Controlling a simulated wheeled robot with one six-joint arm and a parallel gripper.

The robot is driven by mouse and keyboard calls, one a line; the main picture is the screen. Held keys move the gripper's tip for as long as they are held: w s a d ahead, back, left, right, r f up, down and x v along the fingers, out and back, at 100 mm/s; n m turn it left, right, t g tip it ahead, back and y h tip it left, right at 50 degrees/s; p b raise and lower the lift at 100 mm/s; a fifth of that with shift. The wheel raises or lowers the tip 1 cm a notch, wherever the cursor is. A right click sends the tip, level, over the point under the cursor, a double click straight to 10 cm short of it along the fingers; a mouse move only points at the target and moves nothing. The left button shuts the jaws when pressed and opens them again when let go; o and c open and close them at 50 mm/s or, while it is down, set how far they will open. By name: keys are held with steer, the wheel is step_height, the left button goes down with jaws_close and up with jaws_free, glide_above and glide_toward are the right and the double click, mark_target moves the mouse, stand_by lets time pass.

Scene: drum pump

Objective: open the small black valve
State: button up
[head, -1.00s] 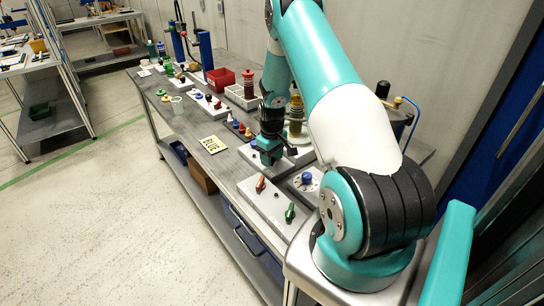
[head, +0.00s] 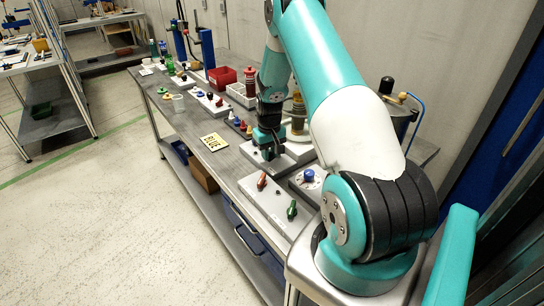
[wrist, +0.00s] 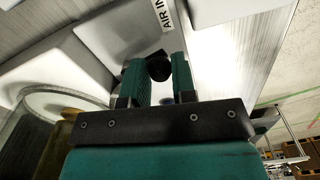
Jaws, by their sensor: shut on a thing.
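The small black valve (wrist: 159,67) shows in the wrist view as a dark rounded knob between the two teal fingers of my gripper (wrist: 159,82). The fingers are shut on it, one on each side. The rest of the valve is hidden behind the fingers and the gripper body. In the head view my gripper (head: 268,154) points down at a pale mounting plate (head: 250,152) on the bench; the valve itself is hidden there. I cannot tell how far the valve is turned.
A label reading "AIR IN" (wrist: 165,14) is partly visible beyond the fingers.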

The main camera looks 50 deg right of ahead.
steer(key=shift+w+d+m+b, duration=0.1)
steer(key=shift+w+m+b, duration=0.5)
steer(key=shift+m, duration=0.7)
steer(key=o, duration=0.9)
step_height(320, 180, up, 18)
steer(key=b, duration=0.3)
steer(key=shift+f, duration=0.25)
